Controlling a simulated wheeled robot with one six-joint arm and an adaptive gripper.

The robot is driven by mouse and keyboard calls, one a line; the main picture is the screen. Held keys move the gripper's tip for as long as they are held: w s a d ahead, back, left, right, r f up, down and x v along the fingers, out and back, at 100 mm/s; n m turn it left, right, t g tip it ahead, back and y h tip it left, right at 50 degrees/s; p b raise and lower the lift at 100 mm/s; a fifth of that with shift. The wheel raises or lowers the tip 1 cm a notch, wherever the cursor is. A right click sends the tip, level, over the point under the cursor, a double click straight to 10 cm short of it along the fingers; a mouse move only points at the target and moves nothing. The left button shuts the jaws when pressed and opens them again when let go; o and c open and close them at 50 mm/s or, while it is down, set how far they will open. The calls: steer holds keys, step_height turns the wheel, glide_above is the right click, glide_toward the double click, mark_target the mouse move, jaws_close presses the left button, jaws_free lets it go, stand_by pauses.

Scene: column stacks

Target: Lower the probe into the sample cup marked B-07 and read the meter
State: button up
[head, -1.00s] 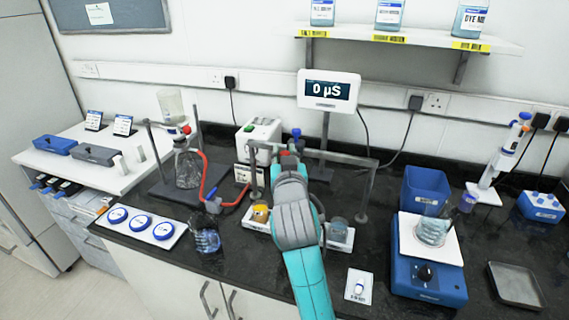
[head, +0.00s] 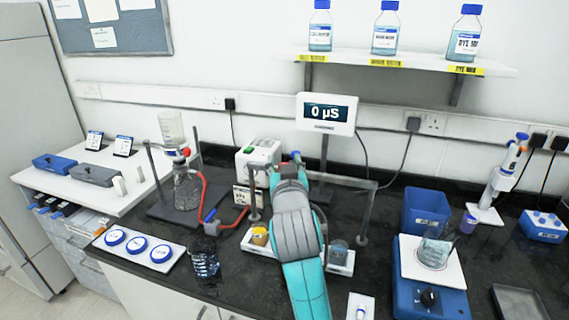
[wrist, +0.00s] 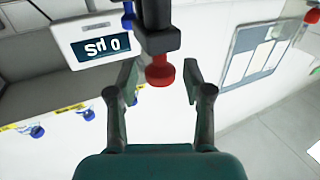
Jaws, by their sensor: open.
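The meter (head: 327,114) on its stand reads 0 µS; its upside-down display (wrist: 103,45) also shows in the wrist view. A yellow-filled cup (head: 260,236) and a clear cup with bluish content (head: 338,254) stand either side of my arm. I cannot read a B-07 mark on either. My gripper (wrist: 159,68) is open, its fingers apart on either side of a red knob (wrist: 160,72) below a dark clamp-like part. I see no finger contact with the knob. In the head view my arm hides the gripper's fingers and whatever stands behind; I cannot make out the probe.
A grey bar frame (head: 345,181) crosses behind my arm. To the right are a blue hotplate (head: 428,298) with a beaker, and a blue bin (head: 425,211).

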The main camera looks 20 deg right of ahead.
steer(key=v, duration=1.2)
steer(key=shift+f, duration=0.1)
